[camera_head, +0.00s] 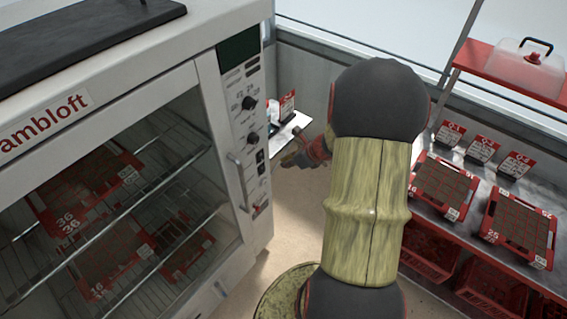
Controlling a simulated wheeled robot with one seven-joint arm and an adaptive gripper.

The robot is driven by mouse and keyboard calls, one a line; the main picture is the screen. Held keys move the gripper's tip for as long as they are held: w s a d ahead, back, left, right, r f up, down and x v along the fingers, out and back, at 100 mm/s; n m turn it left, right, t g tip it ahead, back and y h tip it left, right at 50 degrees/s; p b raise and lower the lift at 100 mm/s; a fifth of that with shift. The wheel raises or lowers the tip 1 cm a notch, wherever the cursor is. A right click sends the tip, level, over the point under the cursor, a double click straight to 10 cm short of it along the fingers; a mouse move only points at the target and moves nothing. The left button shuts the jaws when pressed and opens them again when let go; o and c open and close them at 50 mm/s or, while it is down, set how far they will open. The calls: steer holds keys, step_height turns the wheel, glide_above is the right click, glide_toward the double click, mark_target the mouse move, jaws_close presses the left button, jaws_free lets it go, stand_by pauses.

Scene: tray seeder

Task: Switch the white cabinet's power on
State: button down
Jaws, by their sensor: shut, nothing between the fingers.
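The white cabinet (230,130) stands at the left with a glass door marked "ambloft". Its narrow control panel (240,85) runs down the right edge of the front. The panel has a dark display (239,46), an upper black knob (249,103), a lower knob (252,137) and small dark controls below. A small red and dark part (261,208) is near the panel's bottom; I cannot tell if it is the power switch or its position. My gripper (286,160) is shut and empty, to the right of the panel and apart from it in the picture.
The cabinet's door handle (241,182) stands out left of the panel. Red trays lie on wire racks behind the glass. At the right, a bench holds red trays (444,187) and label cards, with red crates (428,248) below.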

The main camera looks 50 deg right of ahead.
mark_target(261, 157)
steer(key=w+f+b, duration=0.2)
steer(key=w+f, duration=0.4)
steer(key=w, duration=0.2)
steer(key=shift+w+a+f, duration=0.25)
steer(key=shift+w+a, duration=0.1)
steer(key=shift+w+f+b, duration=0.2)
steer(key=shift+w+b, duration=0.1)
steer(key=shift+b, duration=0.05)
steer(key=shift+r, duration=0.15)
